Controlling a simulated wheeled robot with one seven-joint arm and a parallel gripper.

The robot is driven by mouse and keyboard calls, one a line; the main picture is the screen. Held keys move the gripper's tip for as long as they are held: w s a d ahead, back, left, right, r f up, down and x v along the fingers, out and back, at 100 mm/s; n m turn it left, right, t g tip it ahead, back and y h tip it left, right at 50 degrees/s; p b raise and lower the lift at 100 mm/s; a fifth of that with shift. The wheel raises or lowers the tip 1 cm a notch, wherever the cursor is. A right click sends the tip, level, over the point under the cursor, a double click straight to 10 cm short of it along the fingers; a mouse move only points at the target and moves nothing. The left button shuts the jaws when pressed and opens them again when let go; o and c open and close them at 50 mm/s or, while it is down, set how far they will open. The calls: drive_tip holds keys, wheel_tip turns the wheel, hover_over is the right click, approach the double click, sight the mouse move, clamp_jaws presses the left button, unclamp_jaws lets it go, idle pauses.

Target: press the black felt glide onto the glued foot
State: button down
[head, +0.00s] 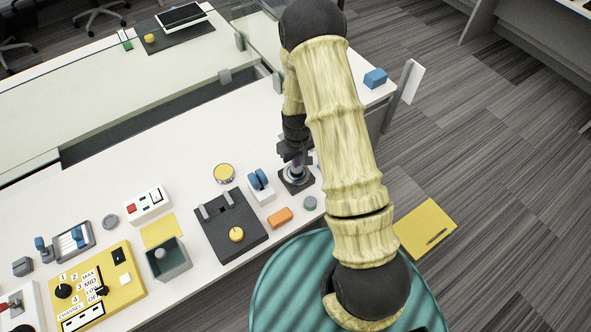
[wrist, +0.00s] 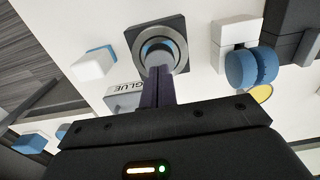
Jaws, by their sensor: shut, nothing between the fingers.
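A dark square block (head: 297,180) with a round grey foot on top stands near the right end of the white table. In the wrist view the foot (wrist: 173,40) shows as grey rings on the dark square, with a bit of blue at its middle. My gripper (head: 297,160) is shut and empty, with its fingers directly over the foot; they also show in the wrist view (wrist: 158,72). The fingertips hide part of the foot's middle, and I cannot tell whether they touch it. I cannot make out the black felt glide separately.
A box marked GLUE (wrist: 122,101) lies close beside the fingers. A white block with blue rollers (head: 260,186) stands left of the foot. An orange block (head: 280,217) and a grey-green disc (head: 310,203) lie in front. A black fixture (head: 228,224) stands farther left.

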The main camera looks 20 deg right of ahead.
drive_tip(key=shift+f+b, duration=0.45)
drive_tip(key=shift+f, duration=0.3)
drive_tip(key=shift+r, duration=0.15)
idle(0.7)
drive_tip(key=shift+r+p, duration=2.5)
drive_tip(key=shift+r, duration=0.9)
drive_tip(key=s+r+m+t, duration=0.1)
drive_tip(key=s+r, duration=0.6)
drive_tip(key=r, duration=0.4)
drive_tip(key=s+r+m+t, duration=0.1)
drive_tip(key=s+r+m, duration=0.1)
drive_tip(key=s+r, duration=0.5)
wheel_tip(320, 180, up, 5)
drive_tip(key=shift+s+f+m+t, duration=0.15)
drive_tip(key=shift+s+m+t, duration=0.05)
drive_tip(key=shift+m+t, duration=0.1)
